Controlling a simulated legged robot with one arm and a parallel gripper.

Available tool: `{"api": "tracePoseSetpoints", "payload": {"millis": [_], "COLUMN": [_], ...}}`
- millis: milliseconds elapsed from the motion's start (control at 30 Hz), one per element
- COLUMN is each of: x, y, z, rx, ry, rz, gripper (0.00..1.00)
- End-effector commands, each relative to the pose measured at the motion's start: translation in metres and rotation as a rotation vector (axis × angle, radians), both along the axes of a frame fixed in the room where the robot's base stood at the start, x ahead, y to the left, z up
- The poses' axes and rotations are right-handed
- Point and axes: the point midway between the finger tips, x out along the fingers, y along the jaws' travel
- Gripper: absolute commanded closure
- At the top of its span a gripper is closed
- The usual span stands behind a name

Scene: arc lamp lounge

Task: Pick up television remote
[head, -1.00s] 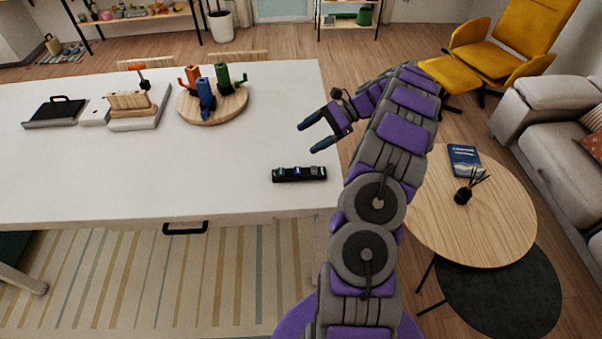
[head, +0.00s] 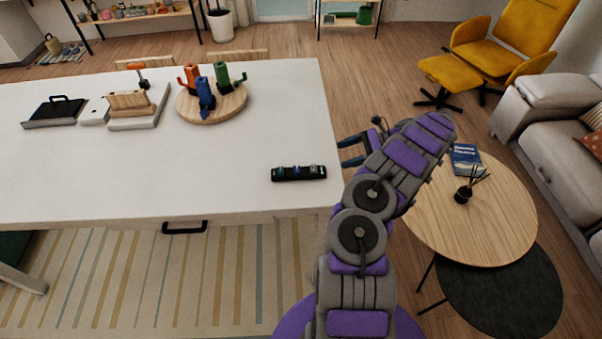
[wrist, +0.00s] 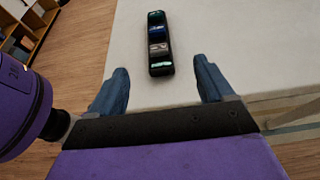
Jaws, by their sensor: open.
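The television remote is a dark bar with several coloured and glossy bands on top. It (head: 299,173) lies flat on the white table near its right end in the head view. In the wrist view the remote (wrist: 160,45) is at the upper middle, pointing away from me, beyond and roughly between my fingertips. My gripper (head: 349,152) is just off the table's right edge in the head view, to the right of the remote and apart from it. Its two blue fingers are spread with nothing between them in the wrist view (wrist: 162,85).
The white table (head: 110,185) also bears a round wooden board (head: 220,113) with orange, blue and green holders, and a tray with a black handle (head: 66,98) at the left. A round wooden side table (head: 480,225) stands at the right. The tabletop around the remote is clear.

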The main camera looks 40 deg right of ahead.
Motion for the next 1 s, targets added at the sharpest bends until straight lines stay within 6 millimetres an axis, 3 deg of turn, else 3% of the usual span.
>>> {"api": "tracePoseSetpoints", "payload": {"millis": [100, 500, 767, 1000], "x": [0.012, 0.04, 0.046, 0.058], "y": [0.021, 0.061, 0.074, 0.099], "z": [-0.006, -0.033, -0.036, -0.05], "rx": [0.003, 0.009, 0.004, 0.005], "ry": [-0.004, -0.001, -0.003, 0.0], "rz": [0.006, 0.003, 0.002, 0.004], "gripper": [0.19, 0.19, 0.19, 0.19]}}
